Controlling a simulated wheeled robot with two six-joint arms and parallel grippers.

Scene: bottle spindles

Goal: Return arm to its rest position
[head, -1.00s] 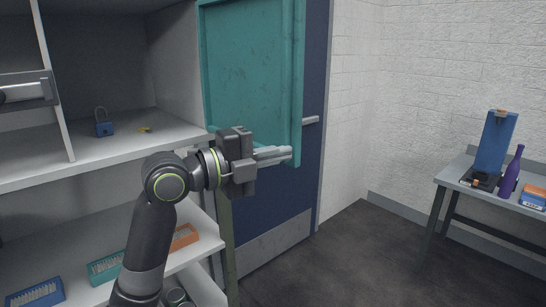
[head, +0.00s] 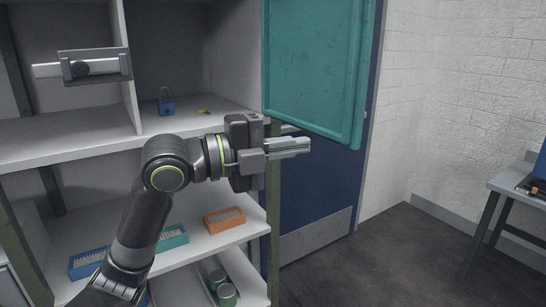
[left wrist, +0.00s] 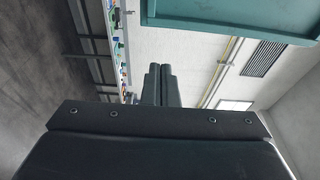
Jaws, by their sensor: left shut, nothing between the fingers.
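My left gripper (head: 290,147) reaches in from the left in the head view, held level and pointing right, in front of the open shelf unit and below the teal door panel. Its two fingers are shut together with nothing between them. In the left wrist view the closed fingertips (left wrist: 160,85) show in the middle, against a white wall. My right gripper is not in any view.
A shelf unit (head: 80,155) holds a blue padlock (head: 167,106), a small yellow item (head: 204,112), an orange box (head: 224,219) and a teal box (head: 173,237). The teal door panel (head: 315,70) hangs open. A side table (head: 515,187) stands at right.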

